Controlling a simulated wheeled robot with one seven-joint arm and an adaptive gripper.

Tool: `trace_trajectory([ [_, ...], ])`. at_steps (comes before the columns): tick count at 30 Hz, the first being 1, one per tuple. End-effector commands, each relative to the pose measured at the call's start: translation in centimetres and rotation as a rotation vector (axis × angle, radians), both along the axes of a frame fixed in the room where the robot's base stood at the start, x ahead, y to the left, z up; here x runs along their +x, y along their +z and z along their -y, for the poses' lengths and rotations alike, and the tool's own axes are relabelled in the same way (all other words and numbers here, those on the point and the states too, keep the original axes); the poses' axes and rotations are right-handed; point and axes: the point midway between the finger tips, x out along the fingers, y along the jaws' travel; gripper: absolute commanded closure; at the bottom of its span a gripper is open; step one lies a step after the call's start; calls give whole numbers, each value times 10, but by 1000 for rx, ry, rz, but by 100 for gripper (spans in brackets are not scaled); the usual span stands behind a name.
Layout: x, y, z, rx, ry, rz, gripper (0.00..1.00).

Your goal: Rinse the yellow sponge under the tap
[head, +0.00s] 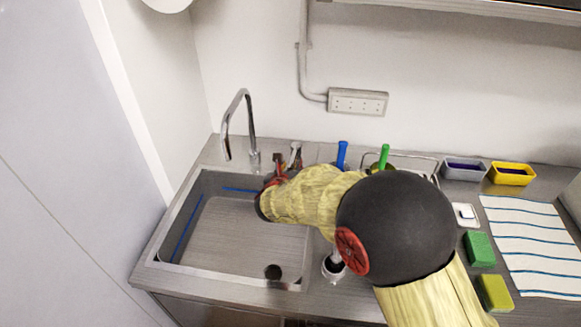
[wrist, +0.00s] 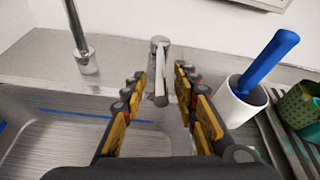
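The yellow sponge (head: 494,292) lies on the steel counter at the lower right of the head view, in front of a green sponge (head: 479,249). The tap (head: 250,125) has a tall curved spout over the sink (head: 182,225); its base also shows in the wrist view (wrist: 83,58). A metal lever (wrist: 160,60) stands to the right of the spout. My gripper (wrist: 160,82) is open and empty, with the lever between or just beyond its fingertips; contact cannot be told. In the head view my arm partly hides the gripper and the lever.
A white holder (wrist: 242,104) with a blue-handled brush (wrist: 268,58) stands close to the right of my gripper. A green-handled brush (head: 384,157), grey tub (head: 463,169), yellow tub (head: 511,174) and striped cloth (head: 530,240) are farther right.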

Motion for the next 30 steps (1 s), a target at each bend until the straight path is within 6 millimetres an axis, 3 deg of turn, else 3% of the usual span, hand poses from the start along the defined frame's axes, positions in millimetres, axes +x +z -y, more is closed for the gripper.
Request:
trace_trajectory([
  [5,0,0,0,0,0,0,70],
  [21,0,0,0,0,0,0,100],
  [30,0,0,0,0,0,0,100],
])
